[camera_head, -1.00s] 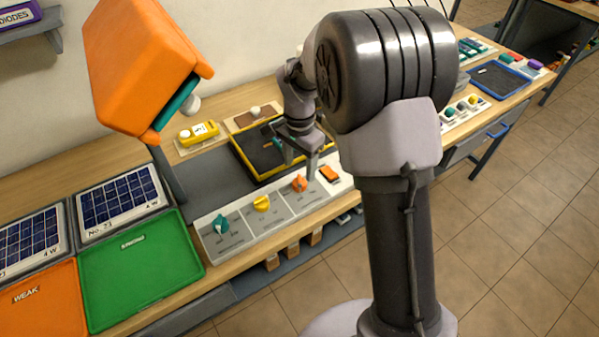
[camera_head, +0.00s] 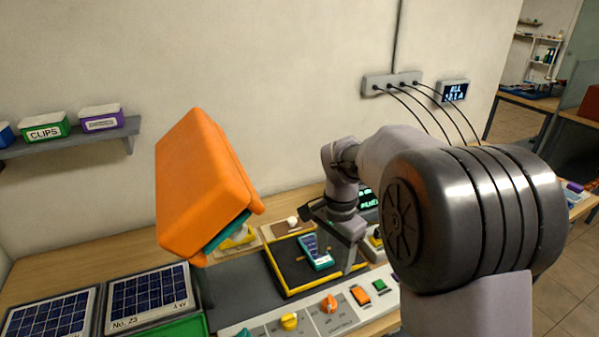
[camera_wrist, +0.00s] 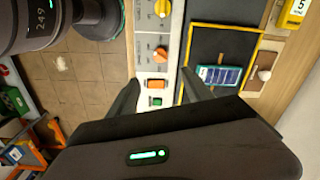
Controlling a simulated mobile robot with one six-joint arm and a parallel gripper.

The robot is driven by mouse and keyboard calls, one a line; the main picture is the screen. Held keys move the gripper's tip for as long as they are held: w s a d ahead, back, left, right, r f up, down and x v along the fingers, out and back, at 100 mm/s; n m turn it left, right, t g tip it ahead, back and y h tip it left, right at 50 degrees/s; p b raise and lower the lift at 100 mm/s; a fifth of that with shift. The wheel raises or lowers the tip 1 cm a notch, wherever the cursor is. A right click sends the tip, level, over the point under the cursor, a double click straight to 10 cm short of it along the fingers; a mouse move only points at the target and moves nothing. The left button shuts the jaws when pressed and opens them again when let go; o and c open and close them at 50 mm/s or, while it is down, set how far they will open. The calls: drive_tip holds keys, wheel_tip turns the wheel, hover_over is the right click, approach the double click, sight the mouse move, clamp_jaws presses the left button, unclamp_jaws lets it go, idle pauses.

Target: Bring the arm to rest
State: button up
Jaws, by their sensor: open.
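My gripper (camera_head: 330,240) is open, its fingers pointing down near the right end of the yellow-rimmed black tray (camera_head: 284,276). The wrist view shows the two fingers of my gripper (camera_wrist: 160,82) spread wide with nothing between them. A teal device with a dark blue screen (camera_head: 316,252) lies on the tray. It also shows in the wrist view (camera_wrist: 219,75), to the right of the fingers and apart from them.
A control panel with knobs (camera_head: 311,321) and orange and green buttons runs along the bench front. An orange housing (camera_head: 205,185) stands tall at left. Solar panels (camera_head: 148,294) lie below it. A wall outlet strip (camera_head: 392,85) has hanging cables. The wall above the bench is mostly bare.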

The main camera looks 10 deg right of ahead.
drive_tip(key=s+a+r+n+t+y+b, duration=0.1)
drive_tip(key=s+r+n+t+b, duration=0.1)
drive_tip(key=s+r, duration=0.35)
drive_tip(key=s+a+r+n+t+b, duration=0.1)
drive_tip(key=s+r+n+b, duration=0.1)
drive_tip(key=s, duration=0.7)
drive_tip(key=s+a+f+n+t+y+b, duration=0.1)
drive_tip(key=s+f+n+t, duration=0.1)
drive_tip(key=s, duration=0.8)
drive_tip(key=shift+s+a+f+n+t, duration=0.3)
drive_tip(key=shift+a+f+n, duration=0.1)
drive_tip(key=shift+f, duration=0.15)
